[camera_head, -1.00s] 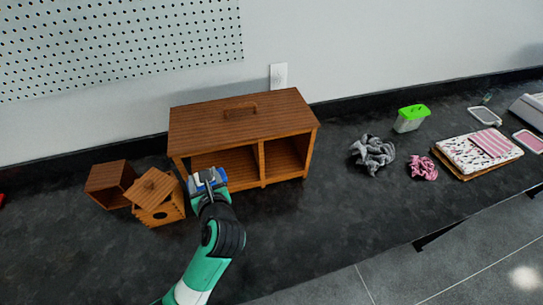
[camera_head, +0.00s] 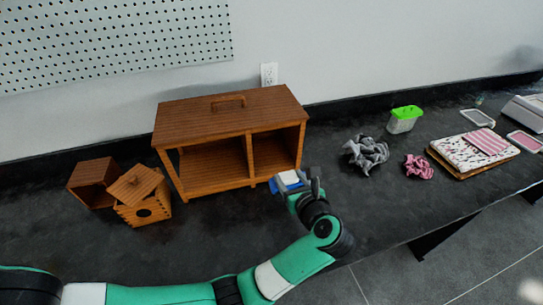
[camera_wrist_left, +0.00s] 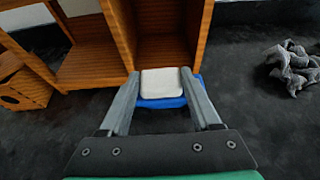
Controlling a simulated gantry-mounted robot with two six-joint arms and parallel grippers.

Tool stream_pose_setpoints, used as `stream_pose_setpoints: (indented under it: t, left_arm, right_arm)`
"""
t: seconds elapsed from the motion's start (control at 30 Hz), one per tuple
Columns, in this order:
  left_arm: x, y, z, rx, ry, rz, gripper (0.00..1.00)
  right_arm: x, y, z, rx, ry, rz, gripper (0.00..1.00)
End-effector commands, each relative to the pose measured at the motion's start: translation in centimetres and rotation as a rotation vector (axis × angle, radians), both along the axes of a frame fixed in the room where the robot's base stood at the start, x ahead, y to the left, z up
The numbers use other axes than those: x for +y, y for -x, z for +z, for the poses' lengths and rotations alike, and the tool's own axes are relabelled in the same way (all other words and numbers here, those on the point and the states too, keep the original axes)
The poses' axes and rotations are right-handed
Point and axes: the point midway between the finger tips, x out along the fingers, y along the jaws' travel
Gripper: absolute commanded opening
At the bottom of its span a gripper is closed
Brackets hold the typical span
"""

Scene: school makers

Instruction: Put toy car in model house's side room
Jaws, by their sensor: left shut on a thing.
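The wooden model house (camera_head: 230,122) stands on the dark counter with two open compartments, a wide left one (camera_head: 212,163) and a narrower right side room (camera_head: 274,152). My left gripper (camera_head: 295,182) is shut on the blue and white toy car (camera_head: 288,181), in front of the side room. In the left wrist view the toy car (camera_wrist_left: 162,88) sits between the two fingers, just before the side room's opening (camera_wrist_left: 168,40). Whether it touches the house's front edge I cannot tell. My right gripper is not in view.
Two small wooden boxes (camera_head: 143,196) (camera_head: 94,182) stand left of the house. A grey crumpled cloth (camera_head: 366,153) and a pink one (camera_head: 418,167) lie to the right, with a green-lidded container (camera_head: 404,119) behind. The counter's front edge is near my arm.

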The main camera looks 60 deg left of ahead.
Motion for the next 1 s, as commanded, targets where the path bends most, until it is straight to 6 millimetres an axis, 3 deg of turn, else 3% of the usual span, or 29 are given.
stream_pose_setpoints:
  t: [0.3,0.6,0.73,1.0]
  left_arm:
    - [9.9,-1.8,-0.4,-0.002,-0.001,0.007,0.06]
    - [16.7,-3.3,-0.3,-0.001,-0.001,0.004,0.06]
    - [16.9,-3.4,-1.9,0.002,0.0,-0.001,0.06]
    - [16.9,-3.4,-2.9,0.0,0.0,0.001,0.06]
  right_arm:
    - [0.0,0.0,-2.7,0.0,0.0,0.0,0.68]
    - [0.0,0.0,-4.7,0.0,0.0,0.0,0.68]
    - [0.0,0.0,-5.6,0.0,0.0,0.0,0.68]
    - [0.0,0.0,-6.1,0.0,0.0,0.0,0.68]
